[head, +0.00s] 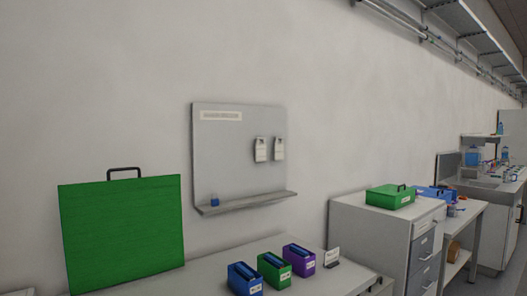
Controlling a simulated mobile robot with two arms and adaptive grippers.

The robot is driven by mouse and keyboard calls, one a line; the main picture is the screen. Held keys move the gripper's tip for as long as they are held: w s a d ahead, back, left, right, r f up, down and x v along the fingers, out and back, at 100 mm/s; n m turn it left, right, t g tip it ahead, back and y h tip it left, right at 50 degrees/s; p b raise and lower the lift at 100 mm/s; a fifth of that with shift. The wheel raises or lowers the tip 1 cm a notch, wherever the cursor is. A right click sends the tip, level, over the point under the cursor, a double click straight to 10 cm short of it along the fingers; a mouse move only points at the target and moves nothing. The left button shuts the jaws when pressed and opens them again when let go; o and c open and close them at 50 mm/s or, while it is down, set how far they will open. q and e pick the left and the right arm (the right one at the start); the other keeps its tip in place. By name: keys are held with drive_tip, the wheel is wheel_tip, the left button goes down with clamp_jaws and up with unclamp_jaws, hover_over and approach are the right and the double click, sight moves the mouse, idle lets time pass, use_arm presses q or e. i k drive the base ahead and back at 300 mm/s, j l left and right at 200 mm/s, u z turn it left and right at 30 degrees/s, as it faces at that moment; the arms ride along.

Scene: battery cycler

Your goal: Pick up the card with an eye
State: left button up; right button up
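No card with a visible eye can be made out. A small white card (332,256) stands in a dark holder on the near table, right of three small boxes; its marking is too small to read. Two white tags (260,150) hang on the grey wall board, and their print is also unreadable. The boxes are blue (244,280), green (273,271) and purple (299,260), each with a white label and dark blue contents. Neither of my grippers is in view.
A large green panel with a black handle (122,235) stands at the left of the near table (215,273). The grey board (240,150) has a shelf with a small blue item. A green case (390,197) sits on a drawer cabinet (365,225); cluttered benches extend right.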

sight(260, 149)
drive_tip(key=i+l+u, duration=0.1)
drive_tip(key=u, duration=1.15)
drive_tip(key=l+u, duration=0.25)
drive_tip(key=l, duration=0.2)
drive_tip(key=l+u, duration=0.25)
drive_tip(key=l, duration=0.2)
drive_tip(key=l+u, duration=0.25)
drive_tip(key=l, duration=0.2)
drive_tip(key=k+l+u, duration=0.2)
drive_tip(key=l, duration=0.2)
drive_tip(key=l+u, duration=0.25)
drive_tip(key=l, duration=0.15)
drive_tip(key=k+l+u, duration=0.25)
drive_tip(key=l, duration=0.15)
